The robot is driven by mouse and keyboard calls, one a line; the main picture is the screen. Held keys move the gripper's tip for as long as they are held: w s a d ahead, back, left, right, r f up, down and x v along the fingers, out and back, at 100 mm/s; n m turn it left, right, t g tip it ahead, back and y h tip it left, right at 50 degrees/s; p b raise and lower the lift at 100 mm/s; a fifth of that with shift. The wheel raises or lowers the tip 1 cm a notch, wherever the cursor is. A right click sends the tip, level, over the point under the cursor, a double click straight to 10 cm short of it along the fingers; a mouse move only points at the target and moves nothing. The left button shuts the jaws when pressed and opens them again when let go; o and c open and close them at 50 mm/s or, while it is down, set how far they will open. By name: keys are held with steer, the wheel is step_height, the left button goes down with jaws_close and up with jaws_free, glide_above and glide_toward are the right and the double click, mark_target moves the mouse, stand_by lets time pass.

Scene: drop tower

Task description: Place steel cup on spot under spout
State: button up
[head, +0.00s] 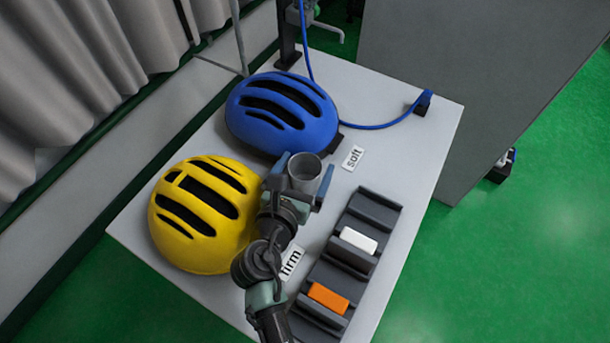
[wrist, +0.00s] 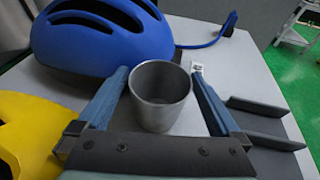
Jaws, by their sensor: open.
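A grey steel cup (head: 304,173) stands upright in the middle of the table, in front of the blue helmet. It also shows in the wrist view (wrist: 160,98), between the two fingers. My gripper (head: 305,180) is open, with one finger on each side of the cup. In the wrist view a gap shows between the cup and the left finger; the right finger is close to the cup, and I cannot tell if it touches. I cannot make out a spout or a marked spot for certain.
A blue helmet (head: 313,108) and a yellow helmet (head: 194,245) lie on the left of the table (head: 365,85). A dark slotted rack (head: 378,212) with a white block (head: 358,240) and an orange block (head: 327,298) stands right. A blue hose (head: 375,126) runs across the back.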

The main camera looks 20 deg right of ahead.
steer(key=shift+r, duration=0.1)
steer(key=c, duration=1.4)
